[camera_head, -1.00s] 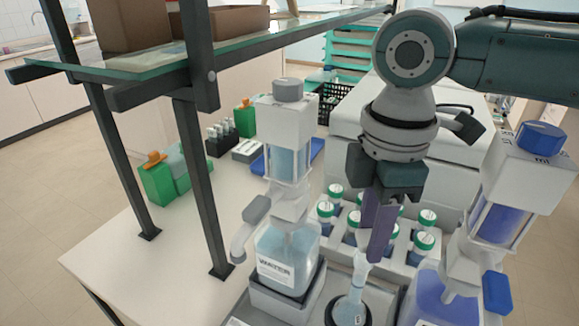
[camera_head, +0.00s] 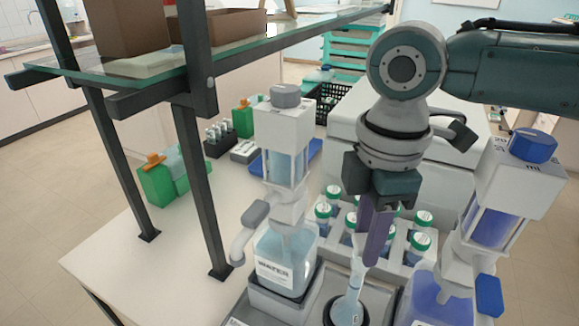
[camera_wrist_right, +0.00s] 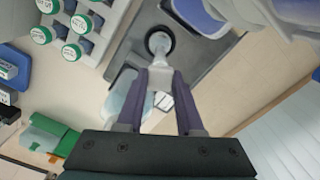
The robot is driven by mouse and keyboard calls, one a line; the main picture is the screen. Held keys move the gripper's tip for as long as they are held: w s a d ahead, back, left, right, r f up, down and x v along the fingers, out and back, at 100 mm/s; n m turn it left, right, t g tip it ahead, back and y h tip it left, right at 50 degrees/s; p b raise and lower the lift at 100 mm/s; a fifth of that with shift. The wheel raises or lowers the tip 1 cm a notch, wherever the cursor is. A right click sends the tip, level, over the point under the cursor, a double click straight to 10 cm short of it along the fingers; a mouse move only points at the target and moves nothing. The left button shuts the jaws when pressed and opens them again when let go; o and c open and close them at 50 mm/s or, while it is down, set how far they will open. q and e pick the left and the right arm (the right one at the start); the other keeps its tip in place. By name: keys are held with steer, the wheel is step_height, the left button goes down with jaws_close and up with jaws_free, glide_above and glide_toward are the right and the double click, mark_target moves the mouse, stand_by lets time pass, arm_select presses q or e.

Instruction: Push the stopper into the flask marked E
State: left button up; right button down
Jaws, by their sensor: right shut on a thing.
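My right gripper (camera_head: 371,248) is pointing down over the flask (camera_head: 346,309), with its purple fingers at the top of the neck. In the right wrist view, the fingertips (camera_wrist_right: 161,76) are closed on a pale piece, which looks like the stopper (camera_wrist_right: 161,79). The flask (camera_wrist_right: 158,42) stands beyond it in a dark round holder, its neck lined up with the pale piece. I cannot tell how deep the stopper sits in the mouth. No letter E is readable on the flask. My left gripper is not in view.
A WATER dispenser bottle (camera_head: 286,262) stands left of the flask, and a blue-liquid dispenser (camera_head: 438,300) stands close on the right. A rack (camera_head: 398,258) of green-capped bottles is behind. A glass shelf (camera_head: 250,45) overhangs at the left. The white table (camera_head: 150,262) is clear at front left.

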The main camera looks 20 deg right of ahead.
steer(key=shift+f, duration=0.15)
stand_by(0.5)
steer(key=shift+f, duration=0.25)
steer(key=shift+f, duration=0.25)
stand_by(0.9)
steer(key=shift+c, duration=0.3)
jaws_free()
stand_by(0.4)
step_height(320, 180, up, 6)
steer(key=p, duration=0.7)
steer(key=shift+c, duration=0.3)
